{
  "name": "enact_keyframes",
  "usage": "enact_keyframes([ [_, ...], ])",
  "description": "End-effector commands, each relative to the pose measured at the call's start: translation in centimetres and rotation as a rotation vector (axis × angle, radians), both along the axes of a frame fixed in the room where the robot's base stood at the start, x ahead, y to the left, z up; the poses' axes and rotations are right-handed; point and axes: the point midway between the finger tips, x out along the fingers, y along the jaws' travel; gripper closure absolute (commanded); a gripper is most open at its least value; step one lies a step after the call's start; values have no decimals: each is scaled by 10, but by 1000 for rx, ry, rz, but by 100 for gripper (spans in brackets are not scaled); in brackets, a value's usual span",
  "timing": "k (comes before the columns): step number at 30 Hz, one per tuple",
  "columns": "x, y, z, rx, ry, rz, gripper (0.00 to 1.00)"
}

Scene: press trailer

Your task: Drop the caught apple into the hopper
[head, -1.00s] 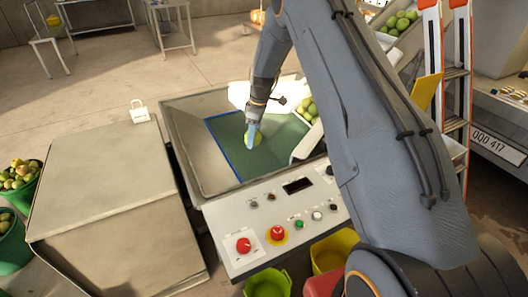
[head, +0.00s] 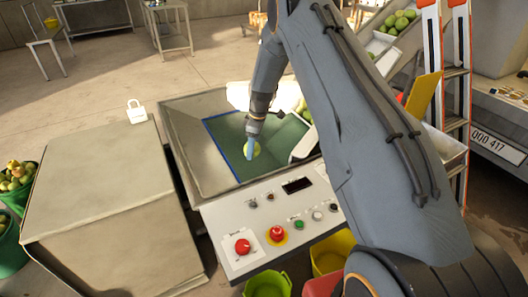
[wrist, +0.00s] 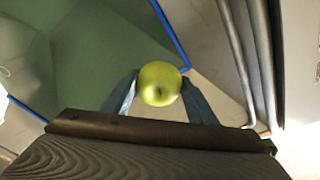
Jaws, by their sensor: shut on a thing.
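A yellow-green apple (wrist: 160,84) sits between the two blue fingers of my gripper (wrist: 160,98) in the wrist view. My gripper is shut on it. In the head view my gripper (head: 251,148) points down with the apple (head: 256,149) at its tips, over the hopper (head: 186,155). The hopper is a wide metal basin with a green inner floor (head: 225,133) edged in blue. I cannot tell exactly how high the apple is above that floor.
A control panel (head: 231,220) with a red button (head: 277,234) fronts the hopper. A large box-like cabinet (head: 100,190) stands left, with a padlock-shaped white item (head: 136,111) behind. An orange ladder (head: 456,75) stands right. Green apples (head: 398,21) lie on a chute at the upper right.

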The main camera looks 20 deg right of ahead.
Motion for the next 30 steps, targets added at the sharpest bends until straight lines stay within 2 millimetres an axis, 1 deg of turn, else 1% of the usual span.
enact_keyframes([
  [1, 0, 0, 0, 0, 0, 0, 43],
  [4, 0, 0, 0, 0, 0, 0, 26],
  [12, 0, 0, 0, 0, 0, 0, 26],
  [15, 0, -1, 4, 0, 0, 0, 26],
  [20, 0, -3, 22, 0, -4, 0, 26],
  [24, -2, -6, 43, 0, -4, 0, 26],
  [30, -4, -9, 68, -1, -3, 0, 26],
])
